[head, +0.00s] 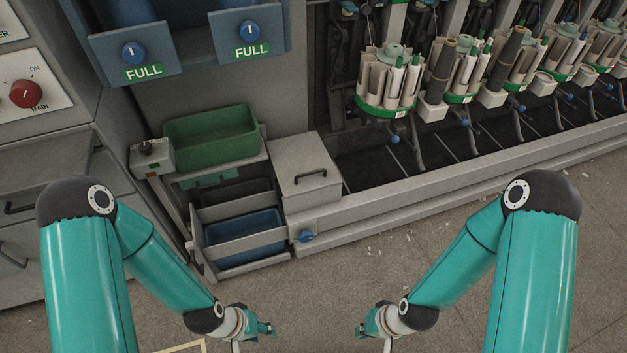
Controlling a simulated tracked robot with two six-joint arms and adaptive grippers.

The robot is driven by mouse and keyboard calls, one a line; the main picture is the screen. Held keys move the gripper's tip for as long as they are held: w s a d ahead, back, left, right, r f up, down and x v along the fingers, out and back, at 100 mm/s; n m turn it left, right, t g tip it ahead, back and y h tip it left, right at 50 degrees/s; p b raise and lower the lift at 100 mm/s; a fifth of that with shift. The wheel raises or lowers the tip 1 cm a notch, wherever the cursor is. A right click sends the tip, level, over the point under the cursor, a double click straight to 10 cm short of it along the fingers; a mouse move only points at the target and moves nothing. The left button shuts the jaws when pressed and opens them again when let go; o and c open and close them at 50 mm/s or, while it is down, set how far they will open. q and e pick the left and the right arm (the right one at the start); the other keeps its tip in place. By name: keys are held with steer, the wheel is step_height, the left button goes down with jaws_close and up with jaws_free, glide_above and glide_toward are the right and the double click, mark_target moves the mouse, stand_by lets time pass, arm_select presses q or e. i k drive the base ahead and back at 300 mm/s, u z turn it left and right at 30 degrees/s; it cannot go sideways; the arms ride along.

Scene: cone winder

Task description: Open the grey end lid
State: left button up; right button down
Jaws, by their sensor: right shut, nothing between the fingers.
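The grey end lid (303,160) is on top of the light grey box at the left end of the winder's base. It looks closed and lies flat, with a black bar handle (311,174) near its front edge. My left gripper (270,330) is low in the view, in front of and below the lid, apart from it. It is too small and edge-on to tell whether its fingers are open. My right gripper (360,329) is shut and empty, low and to the right of my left gripper, also apart from the lid.
A green bin (211,137) and a blue bin (243,236) sit left of the lid. A blue knob (306,236) is on the box front below it. Cone stations (390,80) line the back right. Floor in front (350,270) is mostly clear.

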mark_target(302, 163)
steer(key=z, duration=0.05)
steer(key=i, duration=1)
steer(key=u, duration=0.05)
